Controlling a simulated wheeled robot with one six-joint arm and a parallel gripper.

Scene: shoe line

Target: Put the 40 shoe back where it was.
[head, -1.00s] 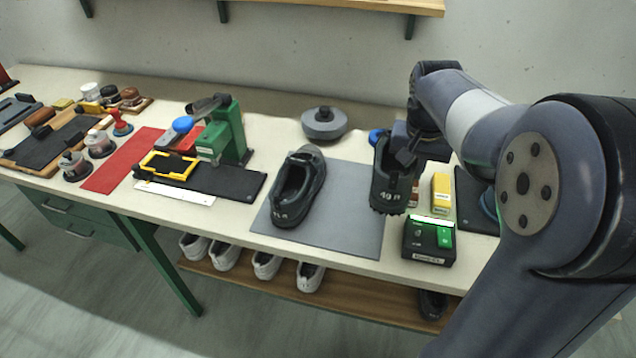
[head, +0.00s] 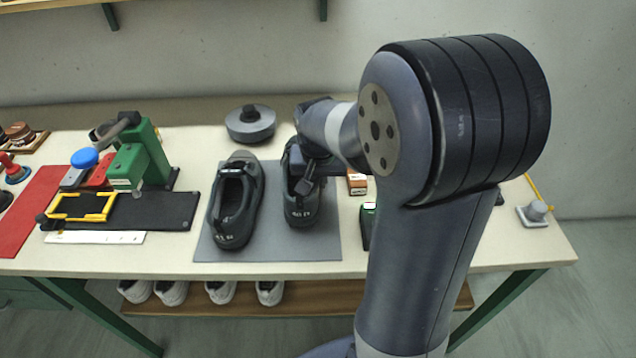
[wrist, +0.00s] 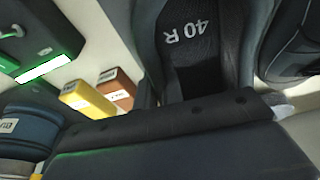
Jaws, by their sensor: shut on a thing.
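The dark 40 shoe (head: 301,212) is in my gripper (head: 307,178), over the right part of the grey mat (head: 269,245). Its toe points away and its heel faces the front. In the wrist view the shoe (wrist: 192,75) shows the mark "40 R" inside. My gripper is shut on it; the fingertips are mostly hidden. I cannot tell whether the sole touches the mat. A second dark shoe (head: 234,205) stands on the mat to its left, with a narrow gap between them.
A green press (head: 140,160) and a yellow frame (head: 82,206) stand left of the mat. A round grey weight (head: 250,124) is behind the shoes. In the wrist view, a yellow box (wrist: 87,99) and a brown box (wrist: 115,88) stand beside the held shoe. White shoes (head: 220,291) are on the shelf below.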

